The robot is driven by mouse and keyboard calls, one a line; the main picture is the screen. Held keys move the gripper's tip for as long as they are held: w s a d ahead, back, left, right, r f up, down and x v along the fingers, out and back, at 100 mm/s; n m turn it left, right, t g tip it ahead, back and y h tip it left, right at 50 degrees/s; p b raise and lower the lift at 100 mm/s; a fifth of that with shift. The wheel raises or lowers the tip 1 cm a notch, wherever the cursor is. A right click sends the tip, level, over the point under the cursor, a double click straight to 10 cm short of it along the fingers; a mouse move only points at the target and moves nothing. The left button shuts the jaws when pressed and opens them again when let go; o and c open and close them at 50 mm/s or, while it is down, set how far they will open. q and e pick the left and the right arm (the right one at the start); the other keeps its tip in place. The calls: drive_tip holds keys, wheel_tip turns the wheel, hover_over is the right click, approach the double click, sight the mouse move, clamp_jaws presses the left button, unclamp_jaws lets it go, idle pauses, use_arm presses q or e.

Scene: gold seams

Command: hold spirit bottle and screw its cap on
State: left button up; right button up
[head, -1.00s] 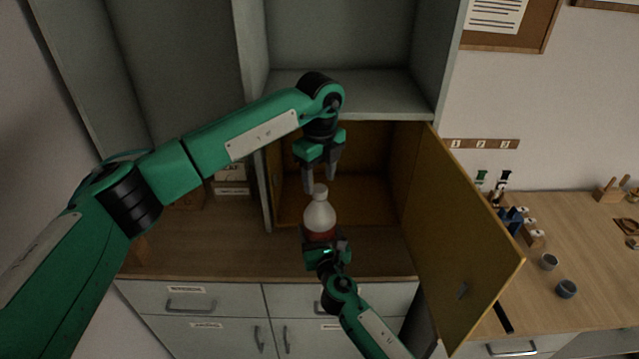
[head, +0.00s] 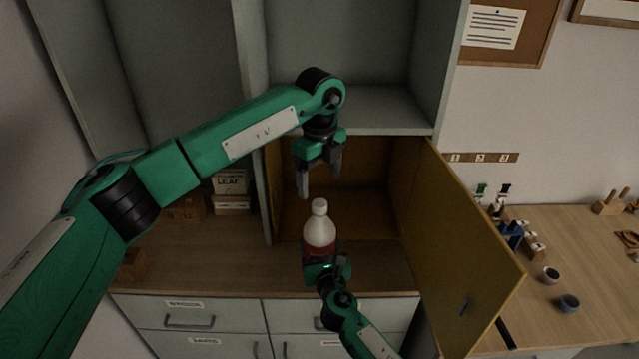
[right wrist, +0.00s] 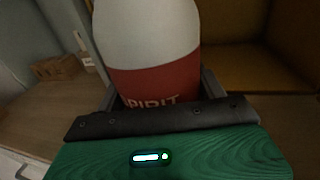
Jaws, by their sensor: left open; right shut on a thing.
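The spirit bottle (head: 319,232) is white with a red band and stands upright in my right gripper (head: 325,262). A white cap (head: 320,206) sits on its top; I cannot tell how tightly. In the right wrist view the bottle (right wrist: 150,50) fills the jaws, with part of the word "SPIRIT" showing on the band and its top out of frame. My left gripper (head: 320,182) points down above the bottle, open and empty, with its fingertips just above the cap and apart from it.
An open cabinet door (head: 455,245) stands to the right of the bottle. The open cabinet compartment (head: 365,195) is behind it. Small boxes (head: 230,190) stand at the left on the wooden counter (head: 190,255). Small cups (head: 569,302) stand on the right-hand bench.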

use_arm(q)
wheel_tip(320, 180, up, 10)
idle(0.3)
use_arm(e)
drive_tip(key=o, duration=2)
drive_tip(key=shift+c, duration=0.2)
use_arm(q)
wheel_tip(320, 180, down, 2)
drive_tip(key=shift+f+b, duration=0.1)
drive_tip(key=shift+b, duration=0.95)
use_arm(e)
drive_tip(key=s+d, duration=0.2)
drive_tip(key=s, duration=1.1)
drive_tip(key=shift+s+d, duration=0.3)
